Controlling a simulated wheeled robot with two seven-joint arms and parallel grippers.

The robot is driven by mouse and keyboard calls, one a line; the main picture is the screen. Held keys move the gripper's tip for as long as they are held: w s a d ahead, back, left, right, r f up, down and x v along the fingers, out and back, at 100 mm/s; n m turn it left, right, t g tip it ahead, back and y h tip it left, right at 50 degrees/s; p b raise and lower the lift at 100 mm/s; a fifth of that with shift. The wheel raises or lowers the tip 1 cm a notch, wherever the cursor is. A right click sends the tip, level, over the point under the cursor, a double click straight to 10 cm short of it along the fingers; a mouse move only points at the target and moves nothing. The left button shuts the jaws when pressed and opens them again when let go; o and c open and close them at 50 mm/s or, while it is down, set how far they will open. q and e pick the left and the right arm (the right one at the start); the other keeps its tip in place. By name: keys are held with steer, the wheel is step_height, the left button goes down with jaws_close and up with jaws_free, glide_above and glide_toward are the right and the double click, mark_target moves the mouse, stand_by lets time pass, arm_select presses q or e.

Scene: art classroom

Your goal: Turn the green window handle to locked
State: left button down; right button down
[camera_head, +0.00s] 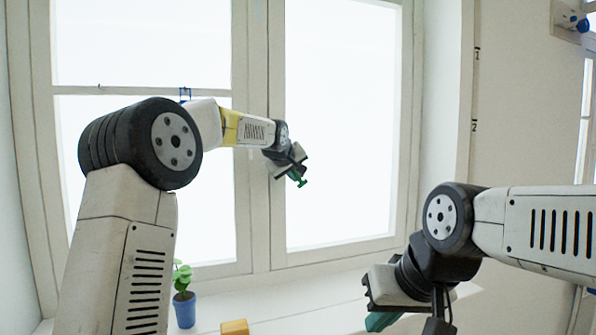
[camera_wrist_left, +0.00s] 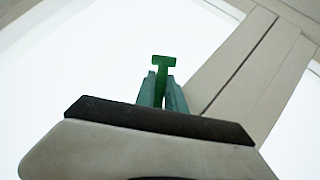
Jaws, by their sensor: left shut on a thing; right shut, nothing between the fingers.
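The green window handle (camera_wrist_left: 163,64) shows as a small T-shaped piece between the fingertips of my left gripper (camera_wrist_left: 161,86) in the left wrist view. My left gripper is shut on it. In the head view, my left gripper (camera_head: 297,176) is in front of the right window pane, beside the middle frame post, and the green handle (camera_head: 302,183) shows only as a small bit at its tip. The handle's base is hidden. My right gripper (camera_head: 382,320) is low at the right, shut and empty, away from the window, its fingertips partly cut off by the picture edge.
A blue pot (camera_head: 184,310) with a green plant (camera_head: 182,276) stands on the white windowsill (camera_head: 270,310). A yellow-orange block (camera_head: 234,327) lies to its right. A blue object (camera_head: 571,21) is on the wall at the upper right. The sill between block and right gripper is clear.

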arm_select(q)
steer(key=shift+s+a+f+m+g+y, duration=0.25)
steer(key=shift+a+m+g+y, duration=0.2)
steer(key=shift+a+y, duration=0.3)
steer(key=shift+s+a+f+m+g+y, duration=0.2)
steer(key=shift+a+m+g+y, duration=0.15)
steer(key=shift+a+m+y, duration=0.4)
steer(key=shift+s+a+f+m+g+y, duration=0.15)
steer(key=shift+a+f+m+g+y, duration=0.3)
steer(key=shift+y, duration=0.45)
steer(key=shift+a+r, duration=0.2)
steer(key=c, duration=1.4)
jaws_free()
steer(key=v, duration=0.7)
steer(key=shift+s+r, duration=0.25)
steer(key=shift+s, duration=0.05)
steer(key=shift+d, duration=0.1)
